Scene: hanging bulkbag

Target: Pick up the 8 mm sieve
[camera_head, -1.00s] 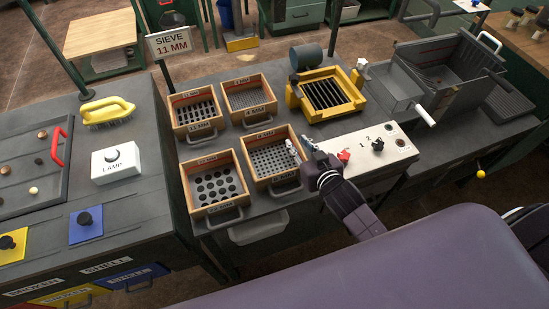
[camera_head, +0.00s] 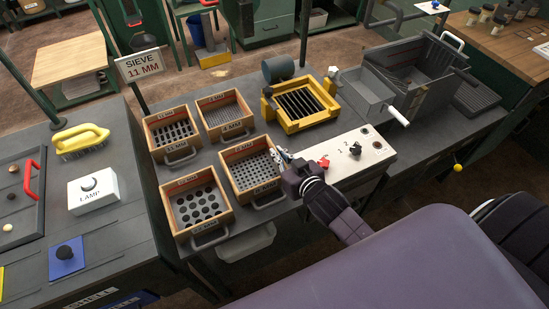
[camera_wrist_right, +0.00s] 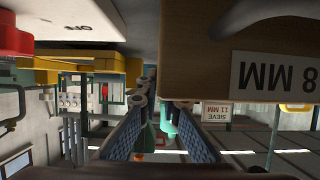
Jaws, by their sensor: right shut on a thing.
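The 8 mm sieve (camera_head: 252,172) is a square wooden box with a grey perforated plate and a grey front handle. It stands at the front right of a group of sieves on the dark bench. Its "8 MM" label (camera_wrist_right: 278,75) shows upside down and close up in the right wrist view. My right gripper (camera_head: 281,157) is at the sieve's right wall and shut on it. Its two fingers also show in the right wrist view (camera_wrist_right: 162,104), with a gap between them; the exact contact is hard to see. My left gripper is not in view.
Other sieves stand close to its left (camera_head: 200,203) and behind it (camera_head: 224,115). A white control panel (camera_head: 350,160) with a red switch lies just right of my gripper. A yellow-framed grate (camera_head: 303,100) stands behind. A sign (camera_head: 141,64) reads "SIEVE 11 MM".

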